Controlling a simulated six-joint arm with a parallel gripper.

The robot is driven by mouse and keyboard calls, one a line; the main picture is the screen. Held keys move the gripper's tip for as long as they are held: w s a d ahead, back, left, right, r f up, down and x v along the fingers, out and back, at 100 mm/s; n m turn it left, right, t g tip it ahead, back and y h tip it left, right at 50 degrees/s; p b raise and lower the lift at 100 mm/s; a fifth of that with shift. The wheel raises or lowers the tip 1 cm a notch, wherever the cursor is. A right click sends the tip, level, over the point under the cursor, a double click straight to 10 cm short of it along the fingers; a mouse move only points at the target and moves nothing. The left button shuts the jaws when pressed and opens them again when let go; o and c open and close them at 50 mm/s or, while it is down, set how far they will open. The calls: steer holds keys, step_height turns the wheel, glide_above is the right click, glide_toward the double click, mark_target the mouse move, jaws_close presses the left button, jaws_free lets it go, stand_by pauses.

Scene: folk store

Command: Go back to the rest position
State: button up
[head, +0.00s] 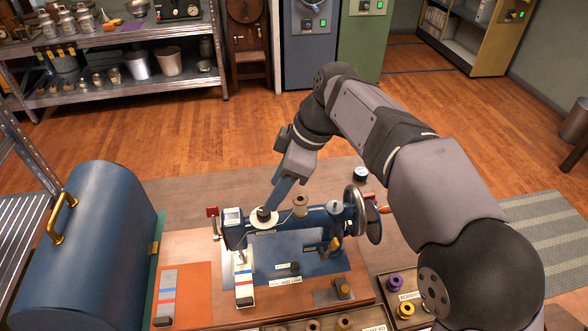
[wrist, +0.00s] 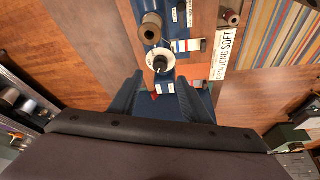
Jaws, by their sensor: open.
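My gripper (head: 270,206) is at the end of my arm, which reaches over the table from the right and points down at the blue sewing machine (head: 315,228). In the wrist view my gripper (wrist: 160,80) is open, with its two blue fingers apart. A white disc with a black knob (head: 264,217) sits on top of the machine, close to the fingertips. The same disc (wrist: 150,57) shows just beyond the fingertips in the wrist view; I cannot tell whether they touch it. A tan spool (head: 300,207) stands upright on the machine beside the disc.
A blue case (head: 95,240) with a gold handle stands left of the machine. The handwheel (head: 366,214) is at the machine's right. A tray (head: 383,289) with purple and yellow spools lies at front right. Shelves (head: 115,35) stand behind, across open floor.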

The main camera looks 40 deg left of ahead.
steer(key=w+d+f+m+t+h+p, duration=0.1)
steer(key=w+d+f+m, duration=0.2)
steer(key=d, duration=0.5)
steer(key=w+d+m+p, duration=0.1)
steer(key=w+d+m, duration=0.1)
steer(key=d+m, duration=0.5)
steer(key=w+d+f+m+t+h+p, duration=0.1)
steer(key=w+d+f+m, duration=0.15)
steer(key=d, duration=0.75)
steer(key=s+d+f+m+p, duration=0.1)
steer(key=s+d+m, duration=0.2)
steer(key=d, duration=0.4)
steer(key=s+d+f+m+h, duration=0.1)
steer(key=s+d+f+m, duration=0.1)
steer(key=s+d+m, duration=0.2)
steer(key=s+d+f+m+h+p, duration=0.1)
steer(key=s+d+m, duration=0.3)
steer(key=d, duration=0.5)
steer(key=shift+s+d+f+p, duration=0.3)
steer(key=shift+s+f, duration=0.05)
steer(key=shift+f, duration=0.35)
